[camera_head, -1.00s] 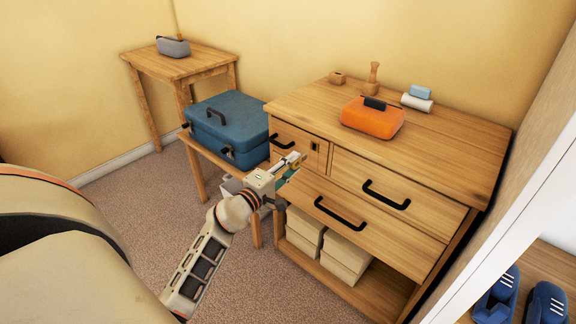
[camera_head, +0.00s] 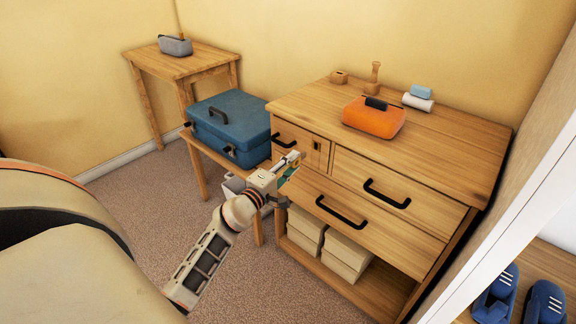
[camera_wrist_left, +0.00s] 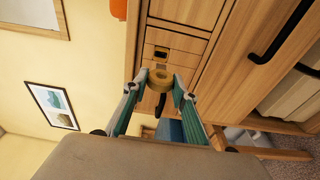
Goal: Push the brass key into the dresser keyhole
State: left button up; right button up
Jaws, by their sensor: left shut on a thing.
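The wooden dresser (camera_head: 420,158) stands at the right in the head view. Its keyhole (camera_head: 317,146) is a small dark plate near the top of its front, and it also shows in the left wrist view (camera_wrist_left: 161,53). My left gripper (camera_head: 297,163) is in front of the dresser, just left of and below the keyhole. It is shut on the brass key (camera_wrist_left: 161,79), whose round bow sits between the fingertips in the left wrist view. The key's front end points towards the keyhole plate; I cannot tell whether it touches. My right gripper is not in view.
An orange case (camera_head: 374,119) and small items stand on the dresser top. A blue suitcase (camera_head: 228,127) lies on a low table left of the dresser. Black drawer handles (camera_head: 386,194) stick out from the front.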

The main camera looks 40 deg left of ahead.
aim_at(301, 156)
pick_arm(q)
jog(key=shift+w+d+r, duration=0.1)
jog(key=shift+w+d, duration=0.05)
jog(key=shift+w, duration=2)
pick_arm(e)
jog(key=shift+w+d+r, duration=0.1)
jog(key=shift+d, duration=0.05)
pick_arm(q)
jog(key=shift+w+p, duration=0.15)
jog(key=shift+p, duration=0.35)
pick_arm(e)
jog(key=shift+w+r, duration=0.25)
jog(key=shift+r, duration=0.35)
pick_arm(q)
jog(key=shift+w+d, duration=0.15)
jog(key=shift+w, duration=1.2)
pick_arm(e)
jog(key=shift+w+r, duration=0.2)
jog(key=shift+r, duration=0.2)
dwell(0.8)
pick_arm(q)
jog(key=shift+w+p, duration=0.45)
jog(key=shift+w, duration=0.05)
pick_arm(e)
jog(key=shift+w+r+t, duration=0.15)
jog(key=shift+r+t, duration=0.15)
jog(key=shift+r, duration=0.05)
